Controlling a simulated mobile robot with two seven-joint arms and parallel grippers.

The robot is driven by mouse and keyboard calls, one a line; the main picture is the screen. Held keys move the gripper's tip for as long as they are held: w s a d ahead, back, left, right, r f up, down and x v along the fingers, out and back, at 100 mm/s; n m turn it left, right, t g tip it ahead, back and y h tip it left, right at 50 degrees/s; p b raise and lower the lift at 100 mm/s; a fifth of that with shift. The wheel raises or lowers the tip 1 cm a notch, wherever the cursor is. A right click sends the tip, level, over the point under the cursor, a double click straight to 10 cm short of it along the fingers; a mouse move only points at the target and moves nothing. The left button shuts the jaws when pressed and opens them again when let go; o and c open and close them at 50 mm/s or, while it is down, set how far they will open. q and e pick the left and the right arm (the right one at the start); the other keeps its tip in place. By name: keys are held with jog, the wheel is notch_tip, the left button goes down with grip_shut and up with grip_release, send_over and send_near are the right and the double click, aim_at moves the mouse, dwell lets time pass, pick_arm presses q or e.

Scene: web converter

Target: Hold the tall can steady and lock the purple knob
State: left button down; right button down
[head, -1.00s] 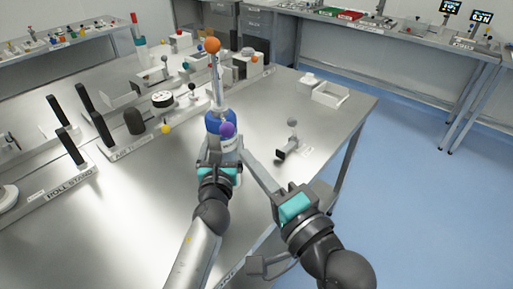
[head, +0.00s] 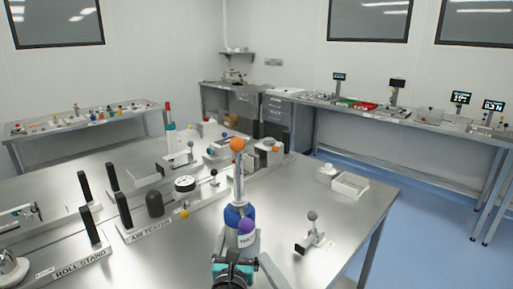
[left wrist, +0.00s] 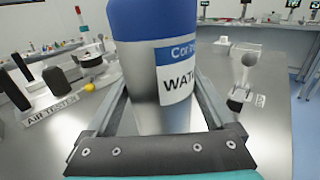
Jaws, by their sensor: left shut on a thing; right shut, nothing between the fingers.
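The tall can (head: 232,216) is blue on top with a white label. A rod with an orange ball (head: 237,145) rises above it. It fills the middle of the left wrist view (left wrist: 140,40), upright, with a paler lower body. The purple knob (head: 246,225) shows at the front of the can in the head view and not in the left wrist view. My left gripper (left wrist: 162,88) is shut around the can, one finger on each side.
A pale open tray (head: 350,186) is at the table's right edge. The air tester (head: 150,228) with a dial and black posts is on the left. The steel table between can and tray is mostly clear.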

dwell(0.3)
pick_arm(q)
grip_release()
jog(key=shift+r, duration=0.15)
jog(key=shift+s, duration=0.1)
jog(key=s+a, duration=0.1)
jog(key=s, duration=1)
jog(key=shift+s, duration=0.4)
